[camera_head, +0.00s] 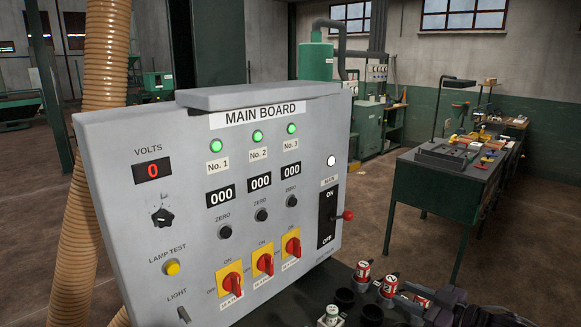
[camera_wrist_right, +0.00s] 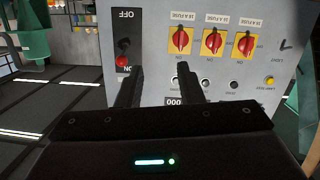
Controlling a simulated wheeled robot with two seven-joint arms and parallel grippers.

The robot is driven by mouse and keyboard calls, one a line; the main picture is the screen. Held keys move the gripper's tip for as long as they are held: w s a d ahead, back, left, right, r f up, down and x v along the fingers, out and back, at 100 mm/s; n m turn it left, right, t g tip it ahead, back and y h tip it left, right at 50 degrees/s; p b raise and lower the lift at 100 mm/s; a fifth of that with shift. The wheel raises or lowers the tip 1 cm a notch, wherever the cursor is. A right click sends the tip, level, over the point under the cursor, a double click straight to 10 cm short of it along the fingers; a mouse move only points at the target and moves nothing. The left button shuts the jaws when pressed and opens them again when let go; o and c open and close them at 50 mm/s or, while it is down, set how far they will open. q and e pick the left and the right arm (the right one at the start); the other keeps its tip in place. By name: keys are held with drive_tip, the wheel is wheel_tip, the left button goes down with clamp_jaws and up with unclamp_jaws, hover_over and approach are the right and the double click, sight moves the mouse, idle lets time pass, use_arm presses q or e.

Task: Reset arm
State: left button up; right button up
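My right gripper (camera_head: 428,304) is partly in view at the bottom right of the head view, near the small red-labelled cylinders. In the right wrist view, its two dark fingers (camera_wrist_right: 160,70) stand apart with nothing between them. That view shows the main board (camera_wrist_right: 218,82) upside down beyond the fingers. The grey main board (camera_head: 180,200) fills the left and middle of the head view. My left gripper is not in view.
A red-knobbed main lever (camera_head: 348,215) sticks out from the board's right side. Red-labelled cylinders (camera_head: 363,271), a white-and-green piece (camera_head: 331,316) and black sockets (camera_head: 345,297) stand below it. A green workbench (camera_head: 430,190) stands further back right, with open floor between.

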drive_tip(key=d+h, duration=0.2)
drive_tip(key=d, duration=0.4)
drive_tip(key=s+d+f+m+g+h, duration=0.15)
drive_tip(key=s+d+f+h, duration=0.35)
drive_tip(key=d+f, duration=0.75)
drive_tip(key=s+d+f+m+g+h, duration=0.15)
drive_tip(key=s+d+f+h, duration=0.25)
drive_tip(key=d+f, duration=0.85)
drive_tip(key=s+d+f+m+g+h, duration=0.15)
drive_tip(key=s+d+f+h, duration=0.4)
drive_tip(key=s+d, duration=0.75)
drive_tip(key=s+d+f+g+h, duration=0.1)
drive_tip(key=s+d+g+h, duration=0.1)
drive_tip(key=s+d, duration=0.6)
drive_tip(key=s+d+f+g+h, duration=0.1)
drive_tip(key=s+d+f+g, duration=0.2)
drive_tip(key=s, duration=0.9)
drive_tip(key=s+a+f+m+g+y, duration=0.1)
drive_tip(key=s+a+f+y, duration=0.15)
drive_tip(key=a+f, duration=0.85)
drive_tip(key=s+a+f+y, duration=0.2)
drive_tip(key=s+a+f, duration=0.2)
drive_tip(key=a+f, duration=0.75)
drive_tip(key=s+a+f+m+y, duration=0.1)
drive_tip(key=a+f+y, duration=0.1)
drive_tip(key=a, duration=1.5)
drive_tip(key=a+f+m+y+b, duration=0.1)
drive_tip(key=a+f+y, duration=0.1)
drive_tip(key=a, duration=1.6)
drive_tip(key=shift+s+a, duration=0.35)
